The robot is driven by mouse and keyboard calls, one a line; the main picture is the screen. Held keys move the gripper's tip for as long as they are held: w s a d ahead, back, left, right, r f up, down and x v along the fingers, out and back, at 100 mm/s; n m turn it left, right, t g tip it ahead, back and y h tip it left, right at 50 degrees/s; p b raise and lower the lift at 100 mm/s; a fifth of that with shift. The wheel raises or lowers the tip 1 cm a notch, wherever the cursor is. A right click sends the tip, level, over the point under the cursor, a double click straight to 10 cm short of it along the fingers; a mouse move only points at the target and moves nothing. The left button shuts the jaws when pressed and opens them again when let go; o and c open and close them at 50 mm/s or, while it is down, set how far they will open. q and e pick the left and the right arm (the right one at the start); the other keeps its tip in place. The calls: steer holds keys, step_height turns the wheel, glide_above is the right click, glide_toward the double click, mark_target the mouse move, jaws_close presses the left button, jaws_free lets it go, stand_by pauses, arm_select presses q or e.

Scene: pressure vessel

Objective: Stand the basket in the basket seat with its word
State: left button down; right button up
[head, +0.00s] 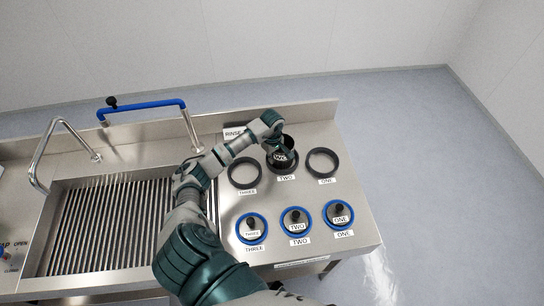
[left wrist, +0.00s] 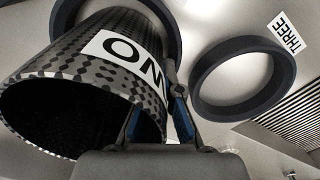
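The basket (left wrist: 85,75) is a dark, perforated cylinder with a white word plate. In the left wrist view the plate is upside down and partly cut off by my finger, and its letters fit TWO. In the head view the basket (head: 287,164) is at the back ring labelled TWO, its seat (left wrist: 172,25). It looks upright there; whether it is fully down is hidden. My left gripper (left wrist: 158,118) is at the basket's upper side, its blue-padded fingers close to the wall. Whether they clamp it is unclear. My left gripper (head: 278,138) also shows in the head view. My right gripper is not in view.
Empty dark rings labelled THREE (head: 245,158) and ONE (head: 337,162) flank the basket. A slatted sink (head: 110,230) and a blue-handled bar (head: 145,106) are left.

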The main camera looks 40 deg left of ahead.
arm_select(q)
steer(key=shift+d, duration=0.1)
steer(key=c, duration=1.8)
jaws_free()
steer(key=shift+d, duration=0.15)
steer(key=o, duration=0.4)
steer(key=shift+d, duration=0.15)
steer(key=shift+o, duration=0.4)
steer(key=shift+d+r, duration=0.1)
steer(key=shift+d, duration=0.05)
steer(key=shift+r, duration=0.1)
steer(key=shift+a+r, duration=0.2)
steer(key=shift+r, duration=0.05)
step_height(320, 180, up, 11)
steer(key=shift+d+r+b, duration=0.1)
steer(key=shift+r+b, duration=0.05)
steer(key=shift+b, duration=0.95)
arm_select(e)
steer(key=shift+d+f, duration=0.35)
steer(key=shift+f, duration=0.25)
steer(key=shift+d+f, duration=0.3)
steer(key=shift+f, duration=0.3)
